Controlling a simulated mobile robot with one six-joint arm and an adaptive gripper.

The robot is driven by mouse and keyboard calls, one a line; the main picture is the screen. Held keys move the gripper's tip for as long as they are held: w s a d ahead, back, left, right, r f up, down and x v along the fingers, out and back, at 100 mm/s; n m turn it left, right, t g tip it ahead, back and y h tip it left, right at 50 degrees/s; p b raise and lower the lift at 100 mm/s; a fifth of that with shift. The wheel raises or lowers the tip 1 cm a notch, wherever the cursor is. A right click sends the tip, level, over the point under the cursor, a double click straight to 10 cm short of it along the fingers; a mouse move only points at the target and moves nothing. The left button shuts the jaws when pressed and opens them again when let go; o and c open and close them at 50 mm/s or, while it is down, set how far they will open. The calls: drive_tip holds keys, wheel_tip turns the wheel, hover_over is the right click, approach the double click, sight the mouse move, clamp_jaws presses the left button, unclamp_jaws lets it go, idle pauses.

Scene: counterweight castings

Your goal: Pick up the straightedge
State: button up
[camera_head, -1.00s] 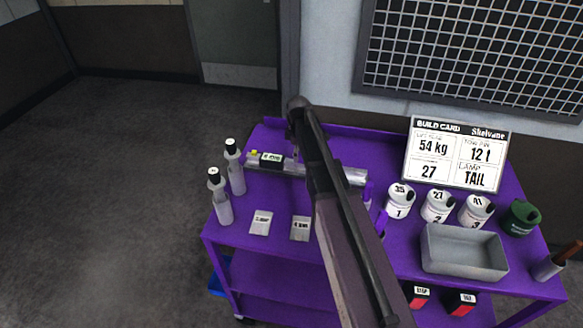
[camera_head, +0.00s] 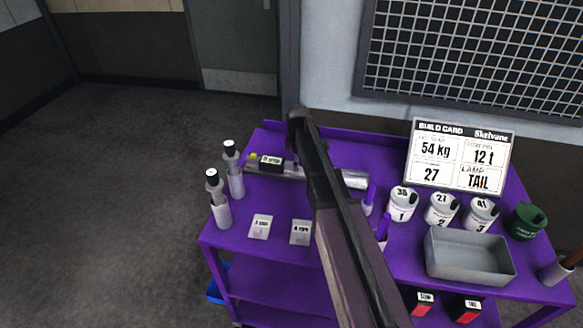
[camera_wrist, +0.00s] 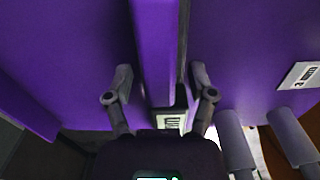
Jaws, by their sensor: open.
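The straightedge, a long silver bar (camera_head: 353,179), lies along the back of the purple cart top in the head view. My arm hides its middle. In the wrist view the bar (camera_wrist: 156,45) reflects purple and runs between the two fingers. My gripper (camera_wrist: 161,78) is open, with one finger on each side of the bar and a visible gap at both. A black block with a white label (camera_head: 271,163) sits at the bar's left part; it also shows close to the gripper's palm in the wrist view (camera_wrist: 168,120).
Two bottles (camera_head: 235,181) stand at the cart's left edge, near the bar's end. Two small labelled packets (camera_head: 260,226) lie in front. Several numbered white jars (camera_head: 403,203), a grey tray (camera_head: 468,276), a green container (camera_head: 526,220) and a build card (camera_head: 459,157) are right of my arm.

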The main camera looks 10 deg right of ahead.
clamp_jaws()
drive_tip(key=shift+r, duration=0.1)
idle(0.3)
wheel_tip(320, 180, up, 10)
drive_tip(key=p, duration=1)
idle(0.7)
